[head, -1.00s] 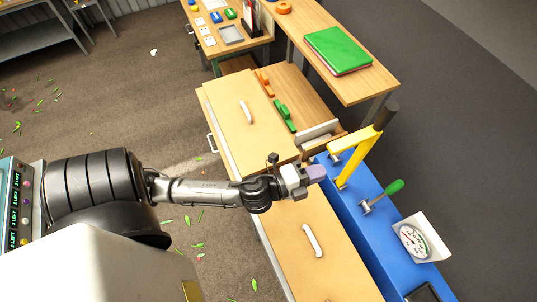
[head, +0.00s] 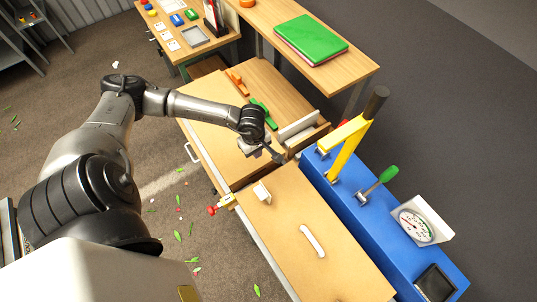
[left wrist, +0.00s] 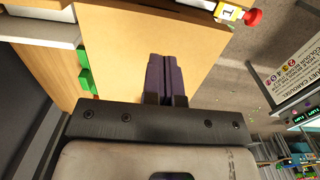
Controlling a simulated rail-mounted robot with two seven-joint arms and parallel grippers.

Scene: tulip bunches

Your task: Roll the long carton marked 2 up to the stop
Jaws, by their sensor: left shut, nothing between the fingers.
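I cannot make out a mark 2 on anything, so I cannot tell which thing is the long carton marked 2. Two long tan flat-topped boxes or panels lie end to end in the head view, a far one (head: 205,132) and a near one (head: 330,255). My left gripper (head: 276,155) is over the near end of the far one, shut and empty. Its dark purple fingers (left wrist: 165,78) are together in the left wrist view, over a tan surface (left wrist: 125,60). A small white block (head: 262,192) stands on the near panel; I cannot tell whether it is the stop. My right gripper is not in view.
A red knob (head: 212,210) with a yellow tag marked 1 (left wrist: 229,13) sits at the panels' left edge. A blue bench (head: 345,205) with a yellow lever (head: 346,148), a green-handled tool (head: 388,174) and a dial (head: 415,226) stands to the right.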

